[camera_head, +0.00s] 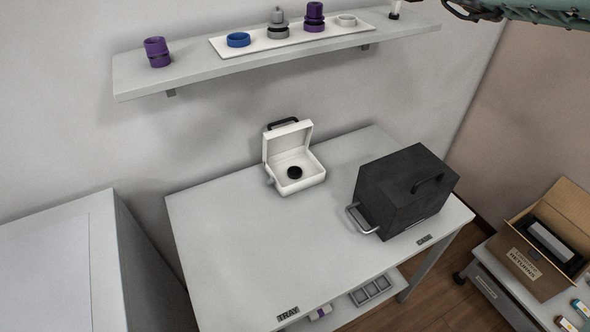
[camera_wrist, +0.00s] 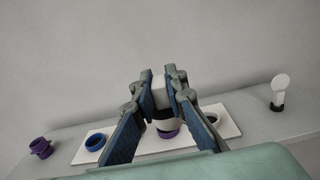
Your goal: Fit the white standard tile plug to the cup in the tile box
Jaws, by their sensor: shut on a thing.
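My gripper (camera_wrist: 161,80) shows in the wrist view, shut on the white plug (camera_wrist: 160,92). The fingers cover much of the plug, and a dark band shows below it. It is held up in front of the wall shelf, apart from the tile box. In the head view, the tile box (camera_head: 272,163) is a small white case on the table, lid open and raised at the back. The black round cup (camera_head: 294,172) sits inside it, its top facing up. The gripper itself is outside the head view.
The shelf (camera_head: 200,75) bears a white tray (camera_head: 258,45) with a blue ring (camera_head: 238,40), grey piece (camera_head: 278,27), purple piece (camera_head: 314,17) and pale ring (camera_head: 347,20). A black case (camera_head: 400,195) stands right of the box. The table's left (camera_head: 220,230) is clear.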

